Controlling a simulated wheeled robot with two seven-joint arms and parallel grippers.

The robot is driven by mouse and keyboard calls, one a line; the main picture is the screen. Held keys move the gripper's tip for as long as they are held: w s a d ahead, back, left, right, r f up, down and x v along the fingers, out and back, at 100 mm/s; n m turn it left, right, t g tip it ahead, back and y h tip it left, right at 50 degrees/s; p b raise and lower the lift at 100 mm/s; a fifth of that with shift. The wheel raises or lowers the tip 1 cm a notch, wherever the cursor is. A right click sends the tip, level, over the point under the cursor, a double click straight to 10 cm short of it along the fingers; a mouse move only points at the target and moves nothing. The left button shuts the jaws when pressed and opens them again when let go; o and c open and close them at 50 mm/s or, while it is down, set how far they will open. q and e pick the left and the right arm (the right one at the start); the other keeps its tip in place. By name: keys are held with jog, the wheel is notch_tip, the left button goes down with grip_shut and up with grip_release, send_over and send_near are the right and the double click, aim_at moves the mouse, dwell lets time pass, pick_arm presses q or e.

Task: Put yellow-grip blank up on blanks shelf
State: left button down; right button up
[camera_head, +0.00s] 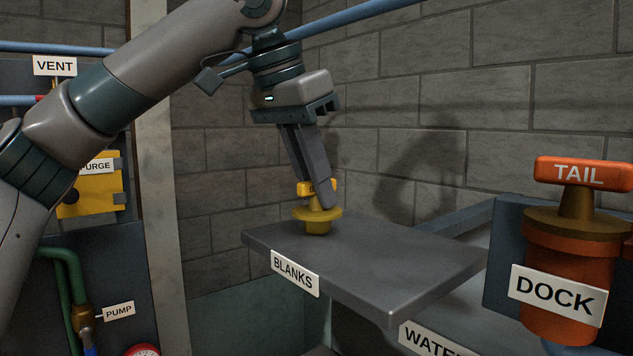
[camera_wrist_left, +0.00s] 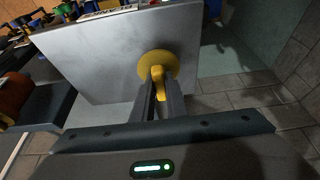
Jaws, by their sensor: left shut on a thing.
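The yellow-grip blank (camera_head: 318,220) is a yellow piece with a round brass-coloured flange and a grip on top. It stands upright at the left back part of the grey blanks shelf (camera_head: 390,265), which bears a BLANKS label (camera_head: 295,273). Its base appears to touch the shelf top. My left gripper (camera_head: 316,195) comes down from above and is shut on the blank's yellow grip. In the left wrist view the flange (camera_wrist_left: 158,66) lies over the shelf plate (camera_wrist_left: 90,60), and the fingers (camera_wrist_left: 158,95) hide part of the grip. My right gripper is not in view.
An orange TAIL handle (camera_head: 584,173) sits on an orange body labelled DOCK (camera_head: 556,294) at the right. A brick wall (camera_head: 420,80) stands behind the shelf. A yellow PURGE box (camera_head: 92,190) and a PUMP tag (camera_head: 118,311) are at the left. The shelf's right part is bare.

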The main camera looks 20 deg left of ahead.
pick_arm(q)
jog(key=c, duration=1.8)
grip_release()
jog(key=shift+f, duration=0.1)
jog(key=shift+o, duration=0.2)
jog(key=shift+r, duration=0.2)
jog(key=shift+s+a+r, duration=0.1)
jog(key=shift+r, duration=0.1)
jog(key=b+v, duration=0.2)
jog(key=v, duration=0.9)
jog(key=shift+s+r+b, duration=0.2)
jog(key=shift+b, duration=0.15)
jog(key=shift+a, duration=0.1)
